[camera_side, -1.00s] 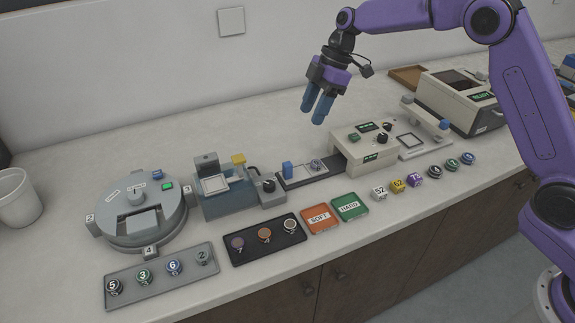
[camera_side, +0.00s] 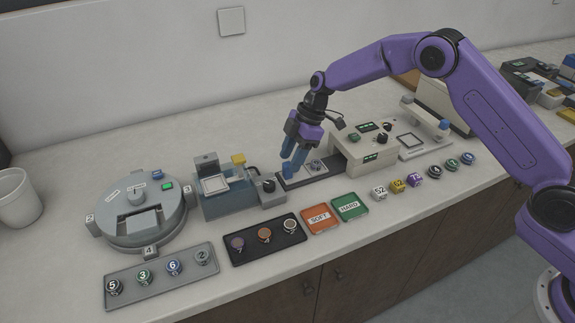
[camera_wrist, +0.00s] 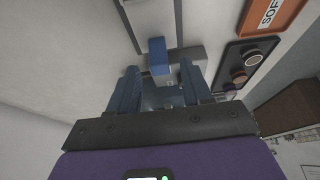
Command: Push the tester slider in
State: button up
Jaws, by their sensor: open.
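The tester (camera_side: 365,150) is a beige box with dials and green displays, right of centre in the side view. Its slider (camera_side: 318,177) is drawn out to the left on a dark track, with a small round sample on its plate. My gripper (camera_side: 290,176) is low over the slider's left end, fingers pointing down and open. In the wrist view the slider's blue handle (camera_wrist: 158,55) shows between and just beyond my fingertips (camera_wrist: 160,75). Contact with the handle cannot be told. In the side view the fingers mostly hide the handle.
A blue-grey press unit (camera_side: 225,195) stands close on the left. In front lie a black tray (camera_side: 245,255) of samples, an orange SOFT pad (camera_side: 320,219) and a green HARD pad (camera_side: 350,207). Numbered samples (camera_side: 397,187) line the front right. The counter behind is clear.

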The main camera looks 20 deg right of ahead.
aim_at(288, 164)
jog(key=shift+x, duration=1.7)
grip_shut()
jog(key=d, duration=1.2)
jog(key=shift+d, duration=0.1)
jog(key=shift+c, duration=0.5)
grip_release()
jog(key=shift+r, duration=0.1)
jog(key=shift+o, duration=0.5)
